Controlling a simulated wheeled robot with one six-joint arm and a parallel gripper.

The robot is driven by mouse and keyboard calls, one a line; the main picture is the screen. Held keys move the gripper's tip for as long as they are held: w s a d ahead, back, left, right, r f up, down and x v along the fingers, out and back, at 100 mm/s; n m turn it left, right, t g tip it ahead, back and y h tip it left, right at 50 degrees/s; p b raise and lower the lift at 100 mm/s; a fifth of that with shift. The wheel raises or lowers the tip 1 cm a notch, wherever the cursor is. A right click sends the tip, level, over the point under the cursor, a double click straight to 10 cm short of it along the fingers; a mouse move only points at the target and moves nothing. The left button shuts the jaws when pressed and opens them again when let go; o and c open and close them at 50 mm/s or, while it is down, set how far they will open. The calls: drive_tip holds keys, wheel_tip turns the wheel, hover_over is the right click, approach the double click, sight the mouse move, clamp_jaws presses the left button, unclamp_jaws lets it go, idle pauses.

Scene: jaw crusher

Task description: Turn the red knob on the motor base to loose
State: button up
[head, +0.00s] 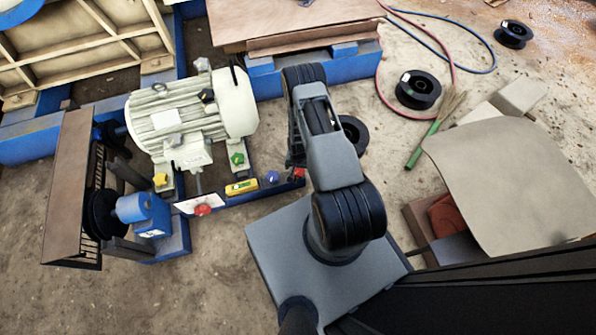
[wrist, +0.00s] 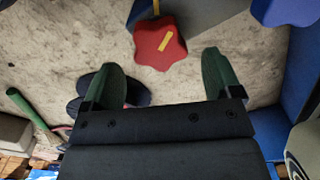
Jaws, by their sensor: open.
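A red lobed knob (wrist: 160,42) with a yellow stripe shows at the top of the wrist view, in front of a grey block. My gripper (wrist: 160,64) is open, its two green fingers apart, with the knob just beyond the gap between their tips. It does not appear gripped. In the head view, a red knob (head: 299,174) sits at the right end of the motor base (head: 220,206), right by the end of my arm, which hides the fingers. Another red knob (head: 203,209) is at the front of the base, by a white plate. The pale motor (head: 190,115) stands behind.
A blue knob (head: 272,178), a yellow level (head: 241,187) and a green knob (head: 237,158) are on or near the base. Black spools (head: 418,90) and a green-handled brush (head: 425,140) lie on the floor to the right. The floor in front is clear.

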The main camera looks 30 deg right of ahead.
drive_tip(key=shift+f+b, duration=0.4)
drive_tip(key=shift+f, duration=1.05)
drive_tip(key=c, duration=0.9)
